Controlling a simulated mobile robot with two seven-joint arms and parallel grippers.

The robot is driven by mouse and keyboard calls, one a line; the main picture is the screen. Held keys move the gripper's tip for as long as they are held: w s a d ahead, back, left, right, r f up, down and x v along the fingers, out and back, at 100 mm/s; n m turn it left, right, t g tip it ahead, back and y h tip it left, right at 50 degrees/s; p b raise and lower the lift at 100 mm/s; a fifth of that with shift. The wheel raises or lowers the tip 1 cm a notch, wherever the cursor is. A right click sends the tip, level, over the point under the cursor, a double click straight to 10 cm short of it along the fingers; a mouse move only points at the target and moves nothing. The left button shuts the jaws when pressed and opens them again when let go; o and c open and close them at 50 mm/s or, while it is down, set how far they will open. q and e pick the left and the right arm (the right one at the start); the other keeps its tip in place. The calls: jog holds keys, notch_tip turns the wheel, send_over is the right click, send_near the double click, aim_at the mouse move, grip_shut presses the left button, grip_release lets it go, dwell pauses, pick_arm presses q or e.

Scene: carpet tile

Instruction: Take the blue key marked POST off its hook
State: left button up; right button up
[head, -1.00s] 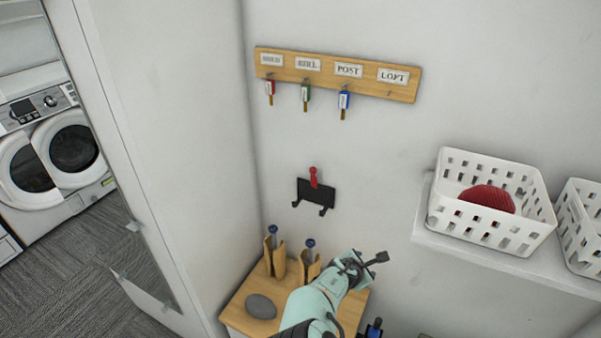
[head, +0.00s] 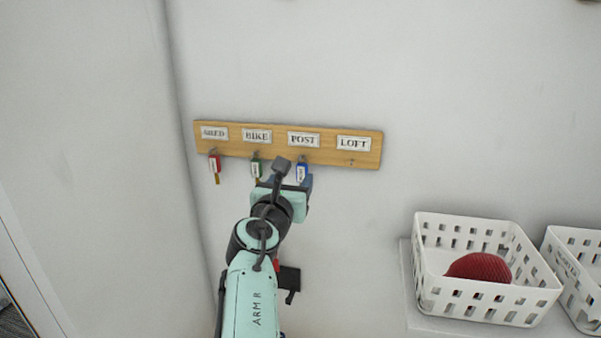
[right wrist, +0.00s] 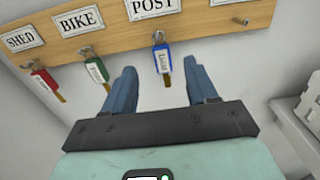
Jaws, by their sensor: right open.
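The blue key (head: 302,172) hangs from its hook under the POST label on the wooden key rack (head: 230,148). In the right wrist view the blue key (right wrist: 162,58) hangs ahead of my open right gripper (right wrist: 160,90), between the lines of its two blue fingers and apart from both. In the head view my right gripper (head: 292,182) is raised to the rack just below the POST hook, and its wrist parts hide some of the fingers and the key's lower end. My left gripper is not in view.
A red key (head: 214,167) hangs under SHED and a green key (head: 256,166) under BIKE, close to the left of my gripper. The LOFT hook (head: 351,161) is empty. White baskets (head: 485,265) stand on a shelf at right.

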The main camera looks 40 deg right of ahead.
aim_at(301, 169)
jog(key=shift+p+x, duration=0.7)
jog(key=shift+x, duration=2.6)
jog(key=shift+s+f, duration=0.1)
jog(key=shift+s, duration=0.05)
grip_shut()
